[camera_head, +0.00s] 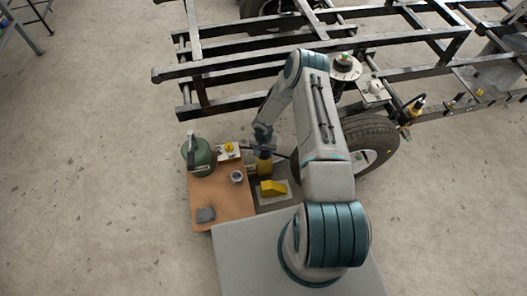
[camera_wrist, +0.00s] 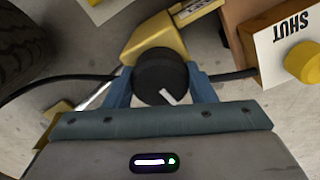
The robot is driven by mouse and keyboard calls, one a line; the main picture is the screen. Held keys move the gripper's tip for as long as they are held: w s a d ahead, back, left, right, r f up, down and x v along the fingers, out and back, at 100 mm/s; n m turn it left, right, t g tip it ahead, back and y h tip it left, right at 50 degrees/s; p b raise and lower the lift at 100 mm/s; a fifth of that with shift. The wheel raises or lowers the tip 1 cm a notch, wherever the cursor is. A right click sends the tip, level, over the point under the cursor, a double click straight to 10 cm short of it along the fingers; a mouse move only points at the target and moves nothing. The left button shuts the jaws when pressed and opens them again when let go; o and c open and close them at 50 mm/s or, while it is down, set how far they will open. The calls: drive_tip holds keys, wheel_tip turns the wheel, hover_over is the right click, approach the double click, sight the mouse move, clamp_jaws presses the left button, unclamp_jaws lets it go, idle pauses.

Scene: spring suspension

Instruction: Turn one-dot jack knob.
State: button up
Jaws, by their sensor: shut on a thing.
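The jack knob (camera_wrist: 160,72) is round and black with a white pointer mark, seen from above in the wrist view. It sits at the end of a yellow jack body (camera_wrist: 157,38). My gripper (camera_wrist: 161,88) has its two blue fingers on either side of the knob, shut on it. The pointer mark slants toward the lower right in the picture. I cannot make out any dot. In the head view my gripper (camera_head: 263,146) is over a yellow block (camera_head: 264,167) beside the brown board; the knob is hidden there.
A black cable runs past both sides of the jack. A tire (camera_head: 368,140) and the frame (camera_head: 300,70) lie beyond. The brown board (camera_head: 232,207) carries a green canister (camera_head: 199,155) and a cup (camera_head: 237,177).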

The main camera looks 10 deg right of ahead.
drive_tip(key=n+b, duration=0.1)
drive_tip(key=n, duration=0.2)
drive_tip(key=shift+f+n+b, duration=0.1)
drive_tip(key=shift+n+b, duration=0.3)
drive_tip(key=n+b, duration=0.1)
drive_tip(key=n, duration=0.3)
drive_tip(key=shift+n, duration=0.3)
drive_tip(key=n+b, duration=0.1)
drive_tip(key=n, duration=0.3)
drive_tip(key=shift+n, duration=0.3)
drive_tip(key=n+b, duration=0.1)
drive_tip(key=n, duration=0.3)
drive_tip(key=shift+d, duration=0.1)
drive_tip(key=n, duration=0.8)
drive_tip(key=shift+n, duration=0.3)
drive_tip(key=n, duration=0.4)
drive_tip(key=shift+n, duration=0.3)
drive_tip(key=n, duration=0.4)
drive_tip(key=shift+w, duration=0.1)
